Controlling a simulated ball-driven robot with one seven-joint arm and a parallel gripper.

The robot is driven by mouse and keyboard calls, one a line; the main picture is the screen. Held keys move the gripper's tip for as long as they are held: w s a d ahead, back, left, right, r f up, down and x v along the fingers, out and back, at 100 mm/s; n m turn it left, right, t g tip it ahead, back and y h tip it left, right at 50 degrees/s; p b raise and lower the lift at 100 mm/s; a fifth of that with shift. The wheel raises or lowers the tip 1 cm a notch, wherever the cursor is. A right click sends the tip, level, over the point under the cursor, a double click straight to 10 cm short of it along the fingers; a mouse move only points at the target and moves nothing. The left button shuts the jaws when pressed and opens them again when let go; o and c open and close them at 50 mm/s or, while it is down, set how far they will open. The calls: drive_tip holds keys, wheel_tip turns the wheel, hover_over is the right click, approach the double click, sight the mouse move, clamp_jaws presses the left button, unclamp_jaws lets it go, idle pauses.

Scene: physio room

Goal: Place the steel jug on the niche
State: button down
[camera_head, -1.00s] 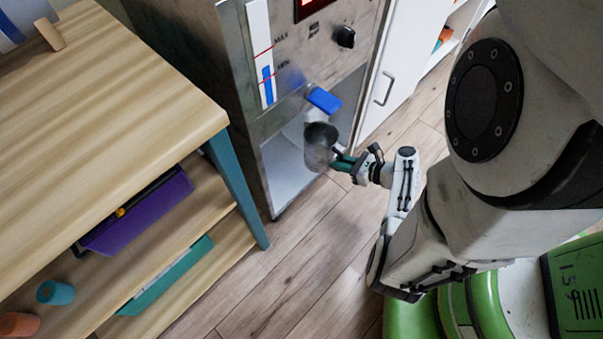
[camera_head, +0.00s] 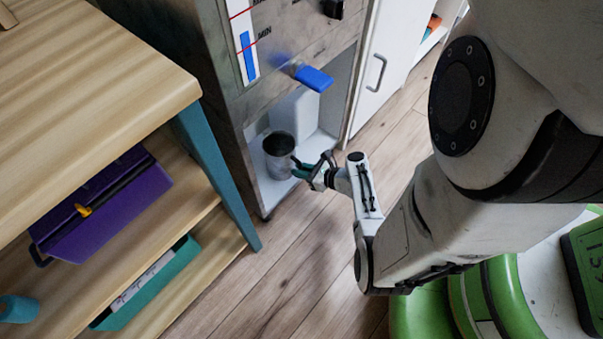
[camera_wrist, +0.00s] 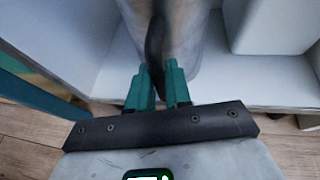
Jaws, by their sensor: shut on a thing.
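The steel jug (camera_head: 279,157), a grey metal vessel with a dark open top, is upright inside the niche (camera_head: 270,188) of the steel dispenser, at the left side of its white floor. My gripper (camera_head: 300,168) reaches in from the right and is shut on the jug's dark handle. In the wrist view the green fingers (camera_wrist: 160,82) close on either side of the handle (camera_wrist: 155,45), and the jug's body (camera_wrist: 181,35) rises behind it. I cannot tell for sure whether the jug's base touches the niche floor. A blue tap lever (camera_head: 314,78) is above and to the right of the jug.
A wooden shelf unit (camera_head: 95,85) with teal legs stands close on the left, holding a purple box (camera_head: 105,205) and a teal tray (camera_head: 150,285). A white cabinet door (camera_head: 395,50) is to the right of the dispenser. Bare wood floor (camera_head: 290,260) lies in front.

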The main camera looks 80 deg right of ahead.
drive_tip(key=c, duration=1.1)
unclamp_jaws()
drive_tip(key=shift+f, duration=0.15)
drive_tip(key=shift+o, duration=0.2)
drive_tip(key=p+v, duration=0.5)
drive_tip(key=v, duration=0.6)
drive_tip(key=w+a+r+n+g+y, duration=0.2)
drive_tip(key=w+a+n+g+y, duration=0.25)
drive_tip(key=n, duration=0.55)
drive_tip(key=w+a+r+n+g+y, duration=0.1)
drive_tip(key=w+a+r+n+y, duration=0.15)
drive_tip(key=a+n+y, duration=0.4)
drive_tip(key=w+a+r+n+g+h, duration=0.1)
drive_tip(key=a+r+n+g+h, duration=0.2)
drive_tip(key=n, duration=0.8)
drive_tip(key=w+a+r+n+g+h, duration=0.2)
drive_tip(key=a+r+n+g+h, duration=0.1)
drive_tip(key=a+r+n, duration=0.4)
wheel_tip(320, 180, up, 4)
drive_tip(key=n, duration=0.5)
drive_tip(key=shift+h, duration=0.3)
